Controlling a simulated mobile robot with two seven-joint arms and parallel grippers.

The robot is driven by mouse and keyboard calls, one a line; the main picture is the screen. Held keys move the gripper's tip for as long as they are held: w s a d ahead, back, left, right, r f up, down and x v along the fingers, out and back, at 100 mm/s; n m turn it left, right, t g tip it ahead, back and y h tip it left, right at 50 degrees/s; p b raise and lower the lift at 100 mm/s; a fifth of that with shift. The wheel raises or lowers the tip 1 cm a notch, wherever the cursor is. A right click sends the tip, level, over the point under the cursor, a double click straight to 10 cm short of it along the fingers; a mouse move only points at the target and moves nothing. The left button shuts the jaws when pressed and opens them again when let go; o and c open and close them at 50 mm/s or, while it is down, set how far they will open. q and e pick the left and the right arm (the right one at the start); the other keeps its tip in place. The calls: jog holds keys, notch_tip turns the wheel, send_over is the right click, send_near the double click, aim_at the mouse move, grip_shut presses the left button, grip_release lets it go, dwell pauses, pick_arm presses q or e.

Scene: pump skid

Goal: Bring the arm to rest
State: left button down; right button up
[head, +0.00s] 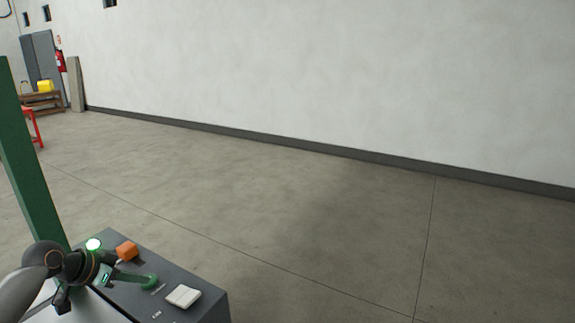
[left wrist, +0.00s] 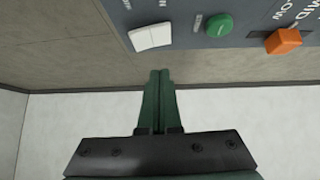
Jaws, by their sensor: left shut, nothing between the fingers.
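My left gripper (head: 138,278) comes in at the lower left of the head view, over a dark grey control panel (head: 205,309). Its green fingers are shut and empty, and in the left wrist view the closed fingertips (left wrist: 160,74) show below the panel's edge. On the panel are a green round button (left wrist: 219,25), a white rocker switch (left wrist: 151,36) and an orange selector knob (left wrist: 283,40). In the head view the fingers overlap the area by the green button (head: 151,283); I cannot tell the gap, but no contact is clear. My right gripper is out of view.
A green post (head: 30,160) rises close behind my left arm. Far left are a red stand (head: 33,128), a wooden bench (head: 42,101) and a fire extinguisher (head: 60,61). The floor to the right is clear up to the wall.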

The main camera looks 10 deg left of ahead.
pick_arm(q)
jog(key=s+d+f+m+g, duration=0.1)
jog(key=s+d+f+g, duration=0.3)
jog(key=s+d+f, duration=1.25)
jog(key=s+d+r+n+y, duration=0.1)
jog(key=s+r+n+y, duration=0.1)
jog(key=s, duration=0.6)
jog(key=s+d+r+n+y, duration=0.1)
jog(key=s+d+n+y, duration=0.1)
jog(key=s, duration=0.5)
jog(key=w+d+f+t+h, duration=0.1)
jog(key=w+d+f+t, duration=0.1)
jog(key=f, duration=0.3)
jog(key=w+d+f+t+h, duration=0.1)
jog(key=w+d+f+t, duration=0.1)
jog(key=f, duration=0.4)
jog(key=shift+w+d+m+t+h, duration=0.2)
jog(key=shift+w+m+t+h, duration=0.15)
jog(key=shift+t, duration=0.35)
